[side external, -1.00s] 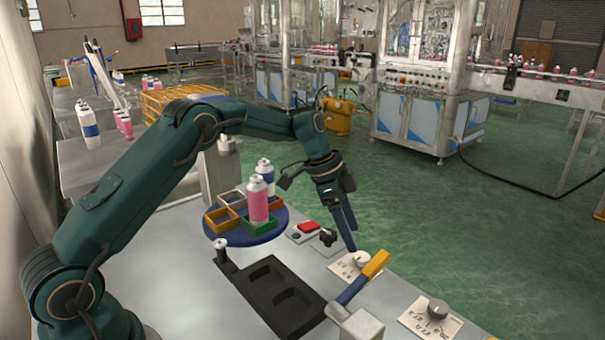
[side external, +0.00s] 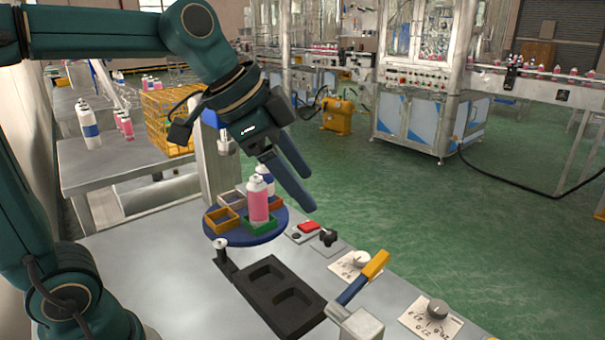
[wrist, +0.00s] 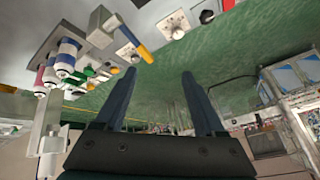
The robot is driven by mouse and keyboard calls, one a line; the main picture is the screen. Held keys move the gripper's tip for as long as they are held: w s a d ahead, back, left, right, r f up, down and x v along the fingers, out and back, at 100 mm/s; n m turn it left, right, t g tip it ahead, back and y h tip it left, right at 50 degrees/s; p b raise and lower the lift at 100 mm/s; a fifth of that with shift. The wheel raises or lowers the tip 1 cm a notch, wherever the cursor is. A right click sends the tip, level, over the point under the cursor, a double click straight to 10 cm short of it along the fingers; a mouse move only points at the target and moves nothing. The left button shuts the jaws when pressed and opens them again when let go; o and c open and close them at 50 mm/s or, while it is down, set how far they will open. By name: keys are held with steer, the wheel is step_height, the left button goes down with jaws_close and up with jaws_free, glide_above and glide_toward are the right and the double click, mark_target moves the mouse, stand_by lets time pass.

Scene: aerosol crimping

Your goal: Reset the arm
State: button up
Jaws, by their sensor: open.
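My gripper (side external: 291,186) is open and empty in the side external view, raised above the turntable and pointing down to the right. Its two fingers also show spread apart in the wrist view (wrist: 160,80), with nothing between them. The round blue turntable (side external: 235,238) carries small coloured trays. A pink can (side external: 258,205) stands in the green tray (side external: 262,222). A blue-and-white can (side external: 266,176) stands behind it, partly hidden.
A black two-pocket fixture (side external: 278,297) lies empty on the grey bench. A lever with a yellow handle (side external: 375,265), a red button (side external: 309,227) and a dial (side external: 436,309) stand to its right. A yellow crate (side external: 167,120) sits behind left. Open green floor lies beyond the bench.

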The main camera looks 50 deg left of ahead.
steer(key=s+a+f+n+y, duration=0.1)
steer(key=s+a+f+n, duration=0.1)
steer(key=s+f+n, duration=0.5)
steer(key=s+n, duration=0.1)
steer(key=s, duration=0.4)
steer(key=shift+s+a+f+g+y, duration=0.2)
steer(key=shift+f+g+y, duration=0.1)
steer(key=shift+f+y, duration=0.1)
